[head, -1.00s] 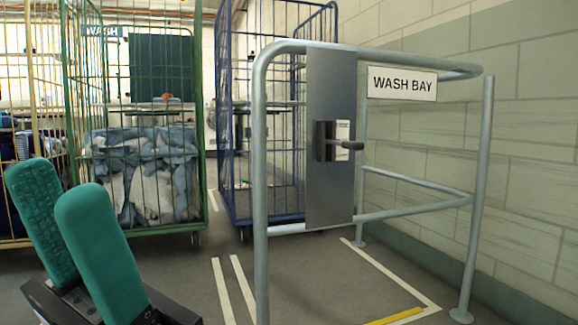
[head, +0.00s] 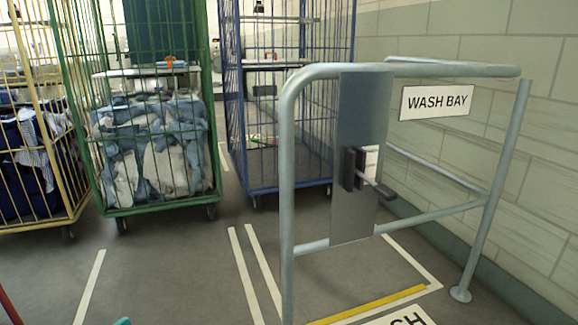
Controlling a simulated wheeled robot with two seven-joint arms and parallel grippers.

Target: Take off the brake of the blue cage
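The blue cage (head: 236,110) is a tall wire roll cage standing behind the grey metal barrier, to the right of the green cage. The barrier's post and plate hide part of its right side. Its casters show below the base, one at the front left corner (head: 257,202). I cannot make out a brake on it. Only a small teal tip of my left gripper (head: 122,321) shows at the bottom edge, well short of the cage and apart from it. Whether it is open or shut is hidden. My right gripper is out of view.
The green cage (head: 112,212) holds blue and white cloth. A yellow cage (head: 70,215) is at far left. Floor with white lines (head: 90,285) is clear in front.

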